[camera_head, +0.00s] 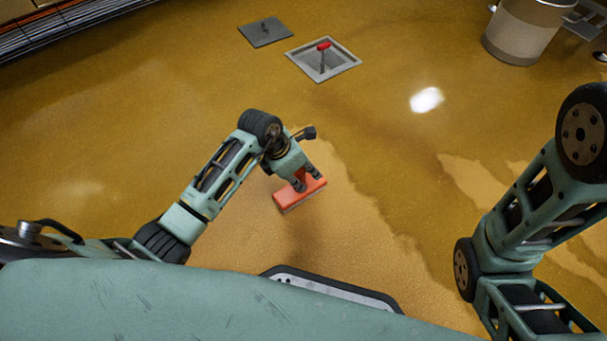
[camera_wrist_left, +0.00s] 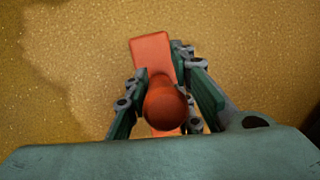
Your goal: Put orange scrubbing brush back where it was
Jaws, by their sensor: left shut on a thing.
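The orange scrubbing brush (camera_head: 300,197) is a block with a round upright handle. My left gripper (camera_head: 305,183) is shut on it, and the brush hangs below the fingers, over the floor in front of my body. In the left wrist view the brush's block (camera_wrist_left: 151,50) and its round handle (camera_wrist_left: 166,102) show between the two fingers of my left gripper (camera_wrist_left: 166,95). I cannot tell how high the brush is above the floor. The brush's original place cannot be made out. My right arm shows at the right edge, but its gripper is out of view.
A square floor drain pit (camera_head: 344,71) lies open ahead with a red-handled thing (camera_head: 324,46) in it. Its dark cover (camera_head: 265,31) lies beside it. A metal drum (camera_head: 521,32) stands at the upper right. The wet yellow floor (camera_head: 390,150) between is clear.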

